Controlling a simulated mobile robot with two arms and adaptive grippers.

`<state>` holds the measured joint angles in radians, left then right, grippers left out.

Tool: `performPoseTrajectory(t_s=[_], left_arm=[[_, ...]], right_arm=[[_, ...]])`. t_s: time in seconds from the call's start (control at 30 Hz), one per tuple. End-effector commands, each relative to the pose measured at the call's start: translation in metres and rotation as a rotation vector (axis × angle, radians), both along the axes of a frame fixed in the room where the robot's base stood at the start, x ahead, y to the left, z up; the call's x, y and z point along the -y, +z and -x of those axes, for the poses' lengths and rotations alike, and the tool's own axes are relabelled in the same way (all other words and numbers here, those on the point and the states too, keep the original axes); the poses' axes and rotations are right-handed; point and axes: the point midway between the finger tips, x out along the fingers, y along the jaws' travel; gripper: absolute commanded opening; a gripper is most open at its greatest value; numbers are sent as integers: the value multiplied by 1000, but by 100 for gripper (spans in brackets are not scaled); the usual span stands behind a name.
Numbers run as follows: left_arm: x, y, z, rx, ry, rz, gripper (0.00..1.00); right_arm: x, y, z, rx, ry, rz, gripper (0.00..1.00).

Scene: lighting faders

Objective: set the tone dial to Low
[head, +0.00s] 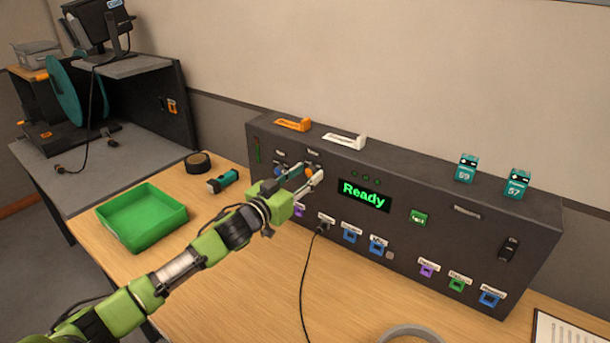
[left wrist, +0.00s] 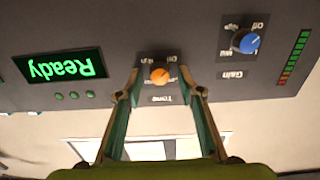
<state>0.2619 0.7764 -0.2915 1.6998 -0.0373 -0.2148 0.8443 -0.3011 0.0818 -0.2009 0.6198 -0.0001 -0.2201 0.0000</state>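The tone dial is an orange knob (left wrist: 160,74) on the dark panel, labelled "Tone". It shows upside down in the left wrist view, and in the head view (head: 309,172) it is partly covered by my gripper. Its pointer direction is too small to read surely. My left gripper (head: 306,180) is at the panel's left part. In the left wrist view its two fingertips (left wrist: 159,70) stand apart, one on each side of the orange knob, with gaps showing. I cannot tell how close they are in depth. My right gripper is not in view.
A blue Gain dial (left wrist: 245,41) sits beside the tone dial. A green "Ready" display (head: 364,194) is to its right. A black cable (head: 304,270) hangs from the panel. A green tray (head: 142,218) and a tape roll (head: 198,162) lie on the table to the left.

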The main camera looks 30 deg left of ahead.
Motion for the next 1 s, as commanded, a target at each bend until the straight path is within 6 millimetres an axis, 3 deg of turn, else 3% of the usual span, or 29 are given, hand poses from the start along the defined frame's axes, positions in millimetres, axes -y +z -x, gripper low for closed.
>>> performPoseTrajectory(t_s=[0.07,0.2,0.67,1.0], left_arm=[[0,0,0,0,0,0,32],[0,0,0,0,0,0,0],[0,1,0,9,0,-66,0],[1,1,1,44,0,-324,0]], right_arm=[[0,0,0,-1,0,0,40],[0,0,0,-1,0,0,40],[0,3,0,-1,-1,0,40],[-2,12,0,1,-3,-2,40]])
